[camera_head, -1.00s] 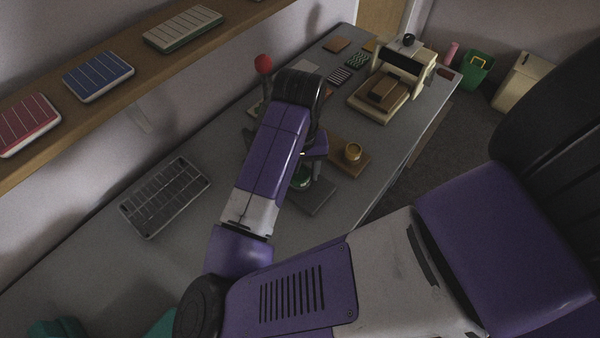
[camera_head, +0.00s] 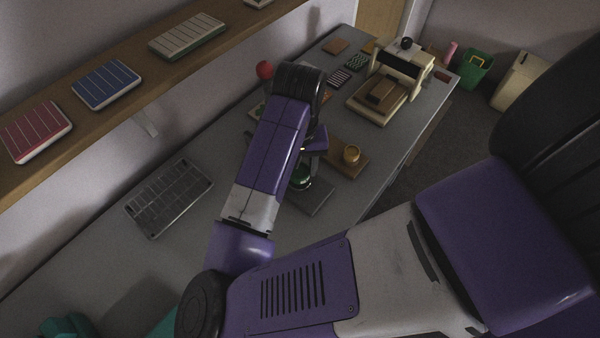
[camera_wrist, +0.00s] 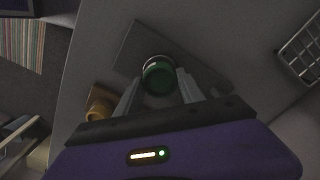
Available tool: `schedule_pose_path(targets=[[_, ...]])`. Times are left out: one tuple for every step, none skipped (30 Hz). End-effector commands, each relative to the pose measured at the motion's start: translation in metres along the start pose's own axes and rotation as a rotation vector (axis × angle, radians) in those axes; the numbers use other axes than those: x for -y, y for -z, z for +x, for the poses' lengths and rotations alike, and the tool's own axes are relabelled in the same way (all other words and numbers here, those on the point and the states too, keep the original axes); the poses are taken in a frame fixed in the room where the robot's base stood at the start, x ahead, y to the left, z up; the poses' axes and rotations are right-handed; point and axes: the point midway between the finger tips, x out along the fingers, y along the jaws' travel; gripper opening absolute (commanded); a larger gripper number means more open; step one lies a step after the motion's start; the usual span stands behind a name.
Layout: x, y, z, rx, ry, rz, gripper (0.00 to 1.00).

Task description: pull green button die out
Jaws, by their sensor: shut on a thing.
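The green button die (camera_wrist: 158,76) is a short round green piece with a pale ring near its top. In the wrist view it sits between the two fingers of my gripper (camera_wrist: 157,86), which is shut on it. A flat dark grey plate (camera_wrist: 130,48) lies under or just behind it; I cannot tell whether the die touches the plate. In the head view the green die (camera_head: 301,183) shows partly, beside the dark plate (camera_head: 313,199), with my arm covering most of the gripper.
A brass-coloured round die (camera_head: 351,154) stands on a wooden block to the right. A cream press (camera_head: 391,84) stands farther back. A grey compartment tray (camera_head: 168,196) lies at left. A red ball-topped handle (camera_head: 264,70) rises behind my arm. The table front is mostly clear.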

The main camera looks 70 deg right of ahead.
Motion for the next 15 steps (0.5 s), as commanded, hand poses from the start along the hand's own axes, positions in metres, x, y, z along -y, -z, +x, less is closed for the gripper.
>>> schedule_pose_path(targets=[[0.0,0.0,0.0,0.0,0.0,0.0,0.0],[0.0,0.0,0.0,0.0,0.0,0.0,0.0],[0.0,0.0,0.0,0.0,0.0,0.0,0.0],[0.0,0.0,0.0,0.0,0.0,0.0,0.0],[0.0,0.0,0.0,0.001,0.0,0.0,0.0],[0.0,0.0,0.0,0.001,0.0,0.0,0.0],[0.0,0.0,0.0,0.001,0.0,0.0,0.0],[0.0,0.0,0.0,0.001,0.0,0.0,0.0],[0.0,0.0,0.0,0.001,0.0,0.0,0.0],[0.0,0.0,-0.001,0.001,0.0,0.0,0.0],[0.0,0.0,-0.002,0.001,0.0,0.0,0.0],[0.0,0.0,-0.004,0.001,0.0,0.0,0.0],[0.0,0.0,-0.006,0.001,0.0,0.0,0.0],[0.0,0.0,-0.008,0.0,0.0,0.0,0.0],[0.0,0.0,-0.011,0.0,0.0,0.0,0.0]])
